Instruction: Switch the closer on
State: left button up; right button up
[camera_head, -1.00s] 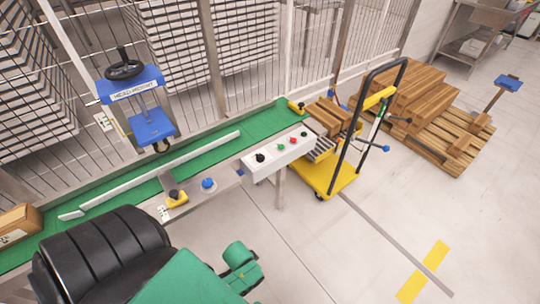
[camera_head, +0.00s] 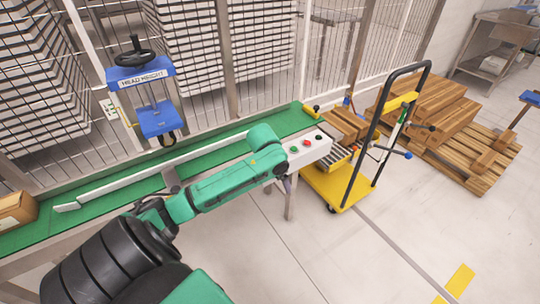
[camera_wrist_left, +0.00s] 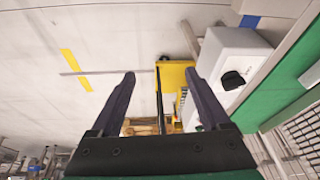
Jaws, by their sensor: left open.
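The white control box (camera_head: 312,155) stands at the front edge of the green conveyor. A green button (camera_head: 293,149), a red button (camera_head: 306,142) and a small black button (camera_head: 319,137) show on it. Its larger black knob is hidden behind my left arm in the head view, but the knob (camera_wrist_left: 232,80) shows on the white box (camera_wrist_left: 232,50) in the left wrist view. My left gripper (camera_wrist_left: 160,80) is open and empty, with the box and knob to the right of its fingers. The blue "HEAD HEIGHT" machine part (camera_head: 141,77) stands over the conveyor. My right gripper is out of view.
The green conveyor (camera_head: 35,240) runs along the mesh fence with a white guide rail (camera_head: 200,150). A cardboard box (camera_head: 15,210) sits at its left end. A yellow cart (camera_head: 335,185) with a tall black handle stands right of the control box. Floor in front is clear.

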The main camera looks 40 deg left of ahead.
pick_arm(q)
jog(key=w+a+r+n+t, duration=0.1)
jog(key=w+a+r+n, duration=0.25)
jog(key=a+r, duration=0.75)
jog(key=shift+y, duration=0.3)
jog(key=x, duration=0.7)
jog(key=b+x, duration=0.1)
jog(key=x, duration=0.7)
jog(key=shift+w+a+f, duration=0.15)
jog(key=shift+a, duration=0.1)
grip_shut()
